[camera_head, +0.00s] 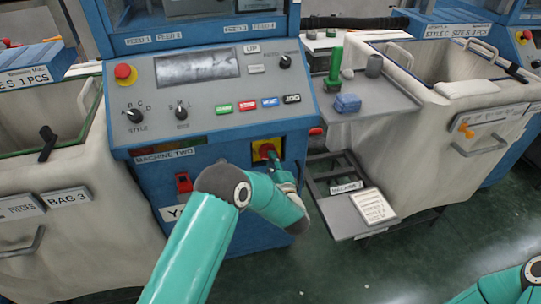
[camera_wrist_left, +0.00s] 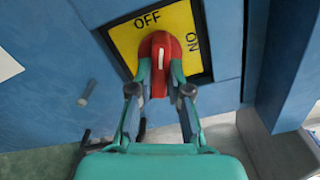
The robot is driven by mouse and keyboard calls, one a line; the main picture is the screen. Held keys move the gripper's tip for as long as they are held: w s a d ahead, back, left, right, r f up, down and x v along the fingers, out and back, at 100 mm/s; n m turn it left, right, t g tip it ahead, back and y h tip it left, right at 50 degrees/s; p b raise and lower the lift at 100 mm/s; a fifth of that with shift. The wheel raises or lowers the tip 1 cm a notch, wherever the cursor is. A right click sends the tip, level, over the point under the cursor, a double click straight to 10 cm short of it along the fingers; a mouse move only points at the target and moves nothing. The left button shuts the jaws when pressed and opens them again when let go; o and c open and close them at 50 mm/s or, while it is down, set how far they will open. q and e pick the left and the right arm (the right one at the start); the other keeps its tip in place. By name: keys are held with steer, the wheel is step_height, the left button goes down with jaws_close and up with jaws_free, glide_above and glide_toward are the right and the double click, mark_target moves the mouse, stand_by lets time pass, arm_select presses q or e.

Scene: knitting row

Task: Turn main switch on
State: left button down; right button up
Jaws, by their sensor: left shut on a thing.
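The main switch is a red knob (camera_wrist_left: 162,50) on a yellow plate (camera_wrist_left: 125,38) marked OFF and ON, set in the blue front of machine two. In the left wrist view the white line on the knob points up, roughly toward the OFF lettering, with ON to its right. My left gripper (camera_wrist_left: 160,88) has its two fingers shut on the sides of the knob. In the head view the yellow plate (camera_head: 259,147) shows below the control panel, with my left gripper (camera_head: 275,162) in front and partly hiding the knob. My right gripper is out of view.
Above is the grey control panel (camera_head: 190,105) with dials and coloured buttons. A red switch (camera_head: 183,182) sits left of my arm. A grey side table (camera_head: 365,120) holds a green post and blue block. White fabric bins (camera_head: 75,235) flank the machine.

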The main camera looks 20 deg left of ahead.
arm_select(q)
steer(key=shift+f, duration=0.15)
steer(key=shift+m+p, duration=0.5)
steer(key=shift+m, duration=0.2)
steer(key=shift+m+p, duration=0.7)
steer(key=shift+m, duration=0.8)
steer(key=c, duration=1.4)
jaws_free()
steer(key=shift+o, duration=0.2)
